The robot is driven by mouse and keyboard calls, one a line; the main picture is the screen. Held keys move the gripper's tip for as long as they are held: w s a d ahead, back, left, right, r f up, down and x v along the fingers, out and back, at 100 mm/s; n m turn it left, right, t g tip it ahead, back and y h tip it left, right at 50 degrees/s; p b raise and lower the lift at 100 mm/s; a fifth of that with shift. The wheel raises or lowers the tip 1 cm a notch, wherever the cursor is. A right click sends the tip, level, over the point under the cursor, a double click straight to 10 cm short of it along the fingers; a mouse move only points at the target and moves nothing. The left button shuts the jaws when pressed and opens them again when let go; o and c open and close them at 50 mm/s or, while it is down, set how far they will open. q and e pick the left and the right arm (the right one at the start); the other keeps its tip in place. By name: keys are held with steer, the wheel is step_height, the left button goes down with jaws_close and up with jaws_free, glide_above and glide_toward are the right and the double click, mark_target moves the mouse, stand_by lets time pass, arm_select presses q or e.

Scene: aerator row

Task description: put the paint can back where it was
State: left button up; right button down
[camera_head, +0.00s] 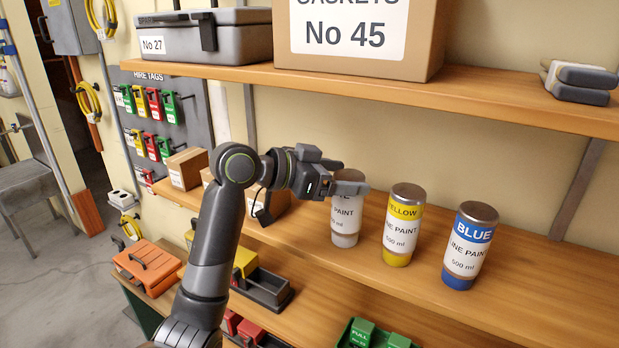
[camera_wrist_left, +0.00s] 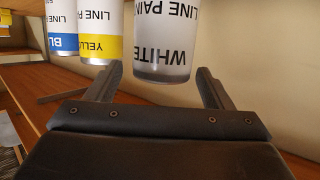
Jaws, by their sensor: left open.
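Three line paint cans stand upright in a row on the middle shelf in the head view. They are the white can (camera_head: 346,222), the yellow can (camera_head: 403,228) and the blue can (camera_head: 469,248). In the left wrist view the white can (camera_wrist_left: 162,45) appears inverted, lined up between the open fingers of my left gripper (camera_wrist_left: 157,75). I cannot tell whether the fingers touch it. The yellow can (camera_wrist_left: 99,40) and blue can (camera_wrist_left: 63,35) show to the left there. My right gripper is not in view.
The upper shelf (camera_head: 500,92) overhangs the cans and bears a gaskets box (camera_head: 365,55) and a grey case (camera_head: 205,38). The middle shelf is clear right of the blue can (camera_head: 560,285).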

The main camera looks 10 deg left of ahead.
arm_select(q)
steer(key=b+v, duration=0.2)
steer(key=v, duration=0.6)
steer(key=shift+a, duration=0.3)
steer(key=shift+r, duration=0.1)
